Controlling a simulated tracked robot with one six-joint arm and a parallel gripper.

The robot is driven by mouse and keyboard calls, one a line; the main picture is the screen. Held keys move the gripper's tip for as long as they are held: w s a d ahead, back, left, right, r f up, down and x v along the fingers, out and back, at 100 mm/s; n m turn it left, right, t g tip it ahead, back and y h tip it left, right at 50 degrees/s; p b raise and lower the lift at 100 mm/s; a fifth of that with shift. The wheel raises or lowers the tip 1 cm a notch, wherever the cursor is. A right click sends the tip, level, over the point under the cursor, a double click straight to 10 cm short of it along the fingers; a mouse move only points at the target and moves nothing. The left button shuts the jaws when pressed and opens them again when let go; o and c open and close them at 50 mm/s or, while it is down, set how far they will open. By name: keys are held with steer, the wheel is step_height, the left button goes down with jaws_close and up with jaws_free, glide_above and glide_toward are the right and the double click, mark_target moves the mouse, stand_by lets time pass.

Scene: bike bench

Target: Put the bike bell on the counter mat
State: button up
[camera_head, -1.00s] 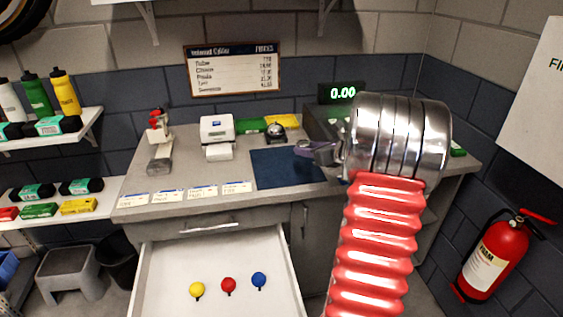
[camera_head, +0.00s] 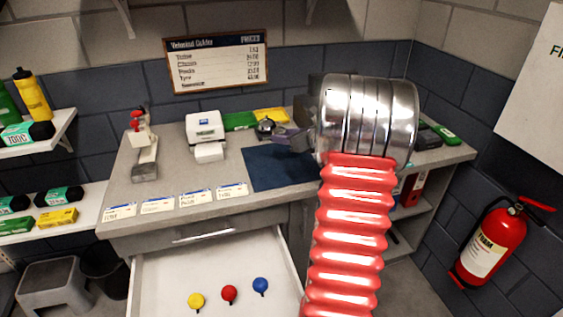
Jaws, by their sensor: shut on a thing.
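The bike bell (camera_head: 265,127), a small silver dome with a dark base, is at the back of the counter, just behind the counter mat. The counter mat (camera_head: 262,175) is dark blue and lies flat; its right part is hidden by my arm. My gripper (camera_head: 276,134) is small and grey-purple in the picture. Its tips are at the right side of the bell, and it is shut on the bell. The exact contact is too small to see clearly.
A white card terminal (camera_head: 206,128) and a red-topped tool (camera_head: 141,140) stand left of the mat. Price cards (camera_head: 195,196) line the front edge. The open drawer (camera_head: 160,270) below holds yellow, red and blue round items. Green and yellow boxes (camera_head: 270,115) lie behind.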

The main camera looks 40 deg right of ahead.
glide_above(286, 166)
steer(key=shift+w+f, duration=0.15)
steer(key=shift+f, duration=1.35)
steer(key=shift+w+f, duration=0.1)
steer(key=shift+f, duration=1.4)
steer(key=shift+f, duration=1.9)
steer(key=o, duration=1.1)
steer(key=shift+c, duration=0.2)
steer(key=shift+s+r, duration=0.1)
steer(key=shift+s, duration=0.1)
steer(key=v, duration=1.1)
steer(key=shift+s+r, duration=0.15)
steer(key=shift+s, duration=0.15)
